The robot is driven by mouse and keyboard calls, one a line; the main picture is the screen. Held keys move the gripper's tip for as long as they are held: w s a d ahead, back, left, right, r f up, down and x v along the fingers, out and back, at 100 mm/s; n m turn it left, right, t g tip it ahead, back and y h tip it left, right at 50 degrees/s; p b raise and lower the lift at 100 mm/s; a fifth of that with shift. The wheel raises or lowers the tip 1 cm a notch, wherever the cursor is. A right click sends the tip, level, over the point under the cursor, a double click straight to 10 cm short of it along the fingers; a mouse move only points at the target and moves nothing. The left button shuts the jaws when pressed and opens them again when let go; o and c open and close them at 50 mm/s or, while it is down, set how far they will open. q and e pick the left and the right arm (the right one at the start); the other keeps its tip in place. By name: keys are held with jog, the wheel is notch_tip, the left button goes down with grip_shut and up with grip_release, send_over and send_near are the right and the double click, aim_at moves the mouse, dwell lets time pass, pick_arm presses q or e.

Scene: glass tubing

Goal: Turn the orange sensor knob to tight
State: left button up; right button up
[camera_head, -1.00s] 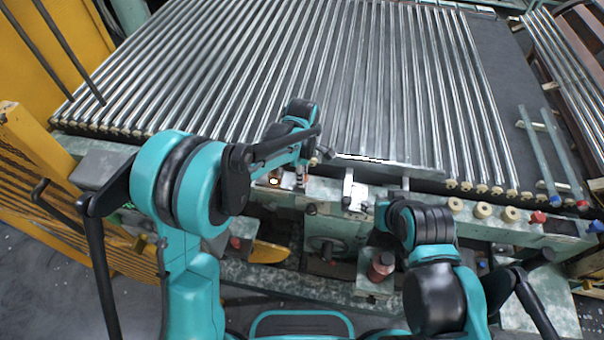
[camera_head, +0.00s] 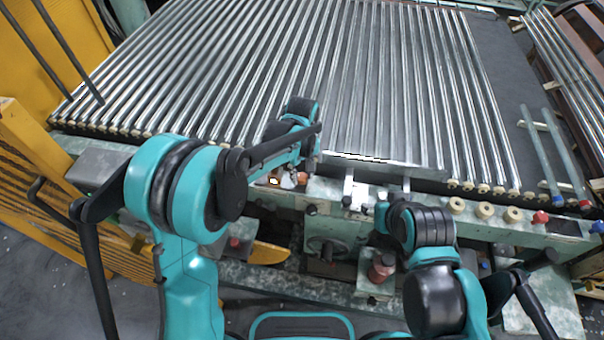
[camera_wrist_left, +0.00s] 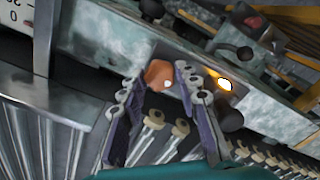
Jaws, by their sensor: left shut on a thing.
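The orange sensor knob (camera_wrist_left: 158,75) is on the front panel of the green machine, and its face shows in the left wrist view. My left gripper (camera_wrist_left: 160,84) is shut on it, with one finger on each side of the knob. In the head view my left gripper (camera_head: 291,179) is at the panel, small and partly covered by my own forearm, so the knob's turn angle cannot be read there. No tight mark can be made out. My right arm (camera_head: 428,226) is bent low in front of the machine, and its gripper does not show clearly.
A glowing lamp (camera_wrist_left: 225,84) and a dark knob (camera_wrist_left: 230,119) sit beside the orange knob. Long glass tubes (camera_head: 300,80) cover the machine bed behind. A white bracket (camera_head: 348,186) and several pale round knobs (camera_head: 485,211) line the panel to the right.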

pick_arm(q)
jog(key=m, duration=0.4)
jog(key=shift+m, duration=0.3)
jog(key=m, duration=0.3)
jog(key=shift+m, duration=0.4)
jog(key=m, duration=0.4)
jog(key=shift+b, duration=0.3)
jog(key=shift+m, duration=2.1)
jog(key=o, duration=1.2)
jog(key=shift+c, duration=0.2)
jog(key=shift+r, duration=0.1)
